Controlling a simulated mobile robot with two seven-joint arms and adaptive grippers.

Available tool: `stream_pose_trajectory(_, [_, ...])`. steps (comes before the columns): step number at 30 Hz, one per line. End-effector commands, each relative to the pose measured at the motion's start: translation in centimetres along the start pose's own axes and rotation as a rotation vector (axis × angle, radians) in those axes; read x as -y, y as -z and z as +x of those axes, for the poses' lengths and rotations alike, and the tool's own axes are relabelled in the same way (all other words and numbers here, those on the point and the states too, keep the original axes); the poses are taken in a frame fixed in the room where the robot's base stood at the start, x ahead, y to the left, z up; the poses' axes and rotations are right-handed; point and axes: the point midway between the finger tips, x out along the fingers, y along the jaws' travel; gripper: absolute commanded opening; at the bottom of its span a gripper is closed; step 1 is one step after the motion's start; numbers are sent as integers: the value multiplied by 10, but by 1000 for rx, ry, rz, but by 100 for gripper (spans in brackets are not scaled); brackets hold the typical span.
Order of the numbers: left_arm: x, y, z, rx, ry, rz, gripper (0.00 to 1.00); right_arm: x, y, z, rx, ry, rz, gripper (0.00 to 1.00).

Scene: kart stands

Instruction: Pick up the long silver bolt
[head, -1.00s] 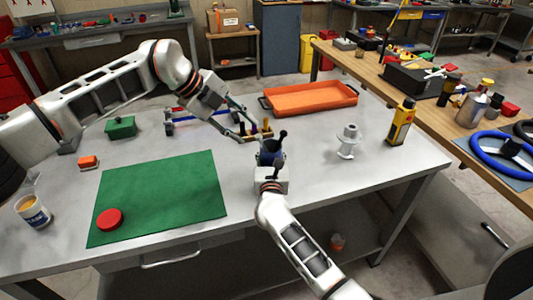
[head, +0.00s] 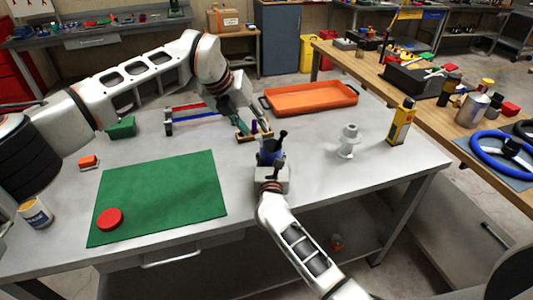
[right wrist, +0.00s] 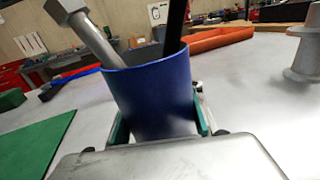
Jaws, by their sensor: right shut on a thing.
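The long silver bolt (right wrist: 98,36), with a hex head, leans up and to the left at the rim of a blue cup (right wrist: 150,95) in the right wrist view. A black rod (right wrist: 175,25) also stands up from the cup. In the head view the cup (head: 268,157) is partly hidden, and dark shafts stick up there. My right gripper (head: 270,165) is shut on the cup at the table's middle. My left gripper (head: 252,124) is just behind the cup, over a small wooden holder (head: 256,137). Its fingers look apart and empty, though they are small in view.
An orange tray (head: 310,98) lies behind. A grey spool-like part (head: 348,141) and a yellow bottle (head: 400,122) stand to the right. A green mat (head: 165,195) with a red disc (head: 109,219) covers the left front. A red and blue frame (head: 190,118) lies beside my left gripper.

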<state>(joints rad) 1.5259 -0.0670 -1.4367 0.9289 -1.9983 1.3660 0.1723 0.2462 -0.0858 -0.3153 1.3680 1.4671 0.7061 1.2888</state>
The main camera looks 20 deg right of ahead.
Motion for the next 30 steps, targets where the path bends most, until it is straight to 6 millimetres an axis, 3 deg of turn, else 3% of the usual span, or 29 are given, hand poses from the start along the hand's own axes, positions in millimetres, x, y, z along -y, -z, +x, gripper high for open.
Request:
stream_pose_trajectory(5, [0,0,11,1,0,0,33,0,1,0,-2,1,0,3])
stream_pose_trajectory(16, [-3,2,56,0,1,-2,33,0,1,0,-2,1,0,3])
stream_pose_trajectory(26, [-4,2,60,1,0,-1,33,1,1,0,-1,1,0,3])
stream_pose_trajectory(30, [-4,2,60,1,0,-1,0,1,1,0,-1,1,0,3])
